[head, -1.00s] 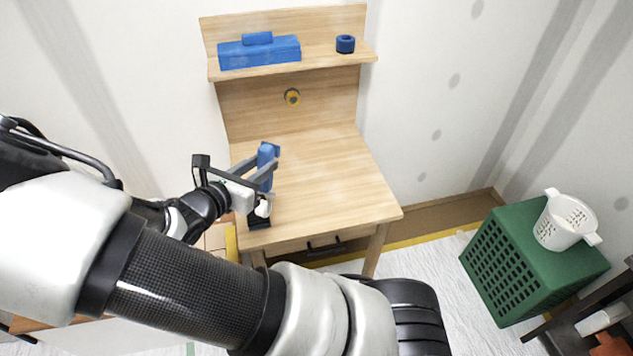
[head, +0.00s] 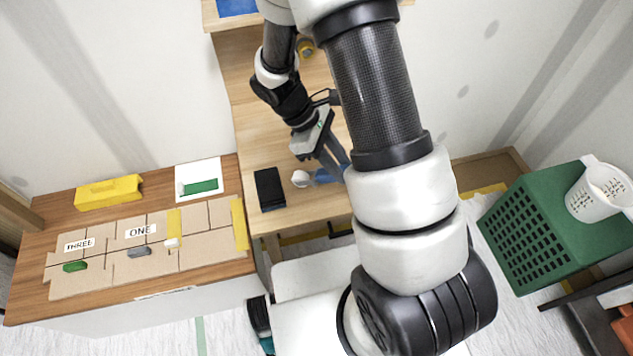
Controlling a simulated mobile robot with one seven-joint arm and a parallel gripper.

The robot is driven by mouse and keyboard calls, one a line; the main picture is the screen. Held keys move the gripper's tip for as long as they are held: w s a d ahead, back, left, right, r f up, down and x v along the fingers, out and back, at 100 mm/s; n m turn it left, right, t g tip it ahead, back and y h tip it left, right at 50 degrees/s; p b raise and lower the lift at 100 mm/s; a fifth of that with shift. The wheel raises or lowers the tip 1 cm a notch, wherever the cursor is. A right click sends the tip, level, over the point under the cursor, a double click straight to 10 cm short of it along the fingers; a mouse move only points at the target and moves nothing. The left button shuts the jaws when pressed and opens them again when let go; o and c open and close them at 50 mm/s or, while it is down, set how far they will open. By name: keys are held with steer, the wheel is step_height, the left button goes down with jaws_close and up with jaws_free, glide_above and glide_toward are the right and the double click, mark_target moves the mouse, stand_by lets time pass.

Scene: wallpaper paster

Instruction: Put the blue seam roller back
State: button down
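The blue seam roller (head: 322,176) has a blue handle and a white roller end (head: 300,179). It shows in the head view over the front part of the light wood table (head: 240,95). My gripper (head: 334,160) appears shut on its handle, and the white end points left. My arm hides the far end of the handle and part of the fingertips. Whether the roller touches the tabletop I cannot tell. A black block (head: 269,188) lies on the table just left of the white end.
A brown side table (head: 28,275) at left bears tan panels labelled THREE and ONE, a yellow box (head: 109,192) and a white tray (head: 198,166) with a green item. A green crate (head: 525,225) with a white basket (head: 598,190) stands right. My arm covers the table's right side.

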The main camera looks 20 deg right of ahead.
mark_target(324, 175)
steer(key=m+y, duration=0.1)
steer(key=a+f+m+y+b, duration=0.1)
steer(key=m, duration=0.1)
steer(key=m+y, duration=0.1)
steer(key=shift+s+a+f+m+b, duration=0.2)
steer(key=shift+s+f+m+b, duration=0.1)
steer(key=shift+s+f+b, duration=0.1)
steer(key=m+t+y, duration=0.1)
steer(key=m, duration=0.1)
steer(key=w+a+m+t+b, duration=0.1)
steer(key=m, duration=0.1)
steer(key=a+r+m+y+b, duration=0.1)
steer(key=m, duration=0.1)
steer(key=shift+w+a+t+y, duration=0.1)
steer(key=shift+w+t+y, duration=0.2)
steer(key=shift+w+t, duration=0.1)
steer(key=shift+w+a+r+m+t+b, duration=0.15)
steer(key=shift+w+r+m+t+b, duration=0.2)
steer(key=shift+m, duration=0.45)
step_height(324, 175, down, 10)
steer(key=shift+r+b, duration=0.2)
steer(key=shift+b, duration=1.05)
steer(key=c, duration=1.4)
jaws_free()
